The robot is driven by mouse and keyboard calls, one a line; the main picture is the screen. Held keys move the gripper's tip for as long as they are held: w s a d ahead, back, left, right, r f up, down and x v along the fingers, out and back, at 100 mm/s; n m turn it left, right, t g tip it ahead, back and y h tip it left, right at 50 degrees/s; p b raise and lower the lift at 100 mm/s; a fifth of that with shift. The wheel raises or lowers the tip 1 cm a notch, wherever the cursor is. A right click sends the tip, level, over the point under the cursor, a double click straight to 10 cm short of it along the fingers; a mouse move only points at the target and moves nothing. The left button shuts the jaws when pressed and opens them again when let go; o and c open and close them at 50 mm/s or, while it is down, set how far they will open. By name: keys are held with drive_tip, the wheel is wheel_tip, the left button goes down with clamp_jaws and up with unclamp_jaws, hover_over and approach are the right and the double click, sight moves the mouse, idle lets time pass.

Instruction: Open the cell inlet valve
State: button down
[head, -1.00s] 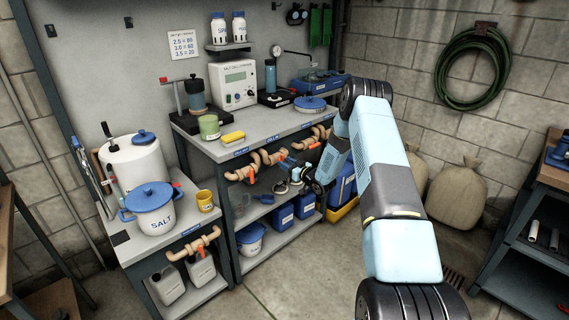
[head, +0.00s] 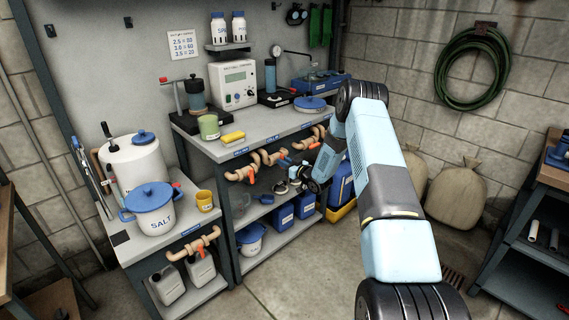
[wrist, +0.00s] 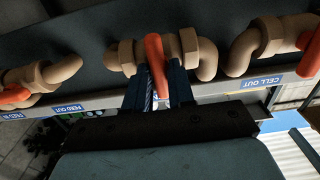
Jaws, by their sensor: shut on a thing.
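A row of pipe valves with orange handles runs along the front of the grey bench. My gripper (head: 290,162) is at the middle valve (head: 272,156) in the head view. In the wrist view, its two dark blue fingers (wrist: 160,88) stand on either side of this valve's orange handle (wrist: 156,62), shut on it. The handle lies across the tan pipe. Plates reading FEED OUT (wrist: 67,107) and CELL OUT (wrist: 261,82) show left and right of the gripper; no cell inlet label is readable at the held valve.
A neighbouring valve (head: 240,174) is close on the left, and another (head: 310,138) is on the right near my arm. The bench top (head: 265,128) is above the pipes.

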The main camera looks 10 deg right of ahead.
drive_tip(key=shift+n, duration=0.4)
drive_tip(key=shift+s+a+f+n, duration=0.1)
drive_tip(key=shift+f+n, duration=0.1)
drive_tip(key=shift+n, duration=2.65)
drive_tip(key=shift+s+a+f+n, duration=0.1)
drive_tip(key=shift+a+f+n, duration=0.1)
drive_tip(key=shift+n, duration=2.7)
drive_tip(key=shift+s+a+f+n, duration=0.1)
drive_tip(key=shift+f+n, duration=0.1)
drive_tip(key=shift+n, duration=2.65)
drive_tip(key=c, duration=1.2)
unclamp_jaws()
drive_tip(key=shift+o, duration=0.6)
drive_tip(key=shift+d+r, duration=0.1)
drive_tip(key=v, duration=1.3)
drive_tip(key=shift+s+d, duration=0.2)
drive_tip(key=shift+s, duration=0.05)
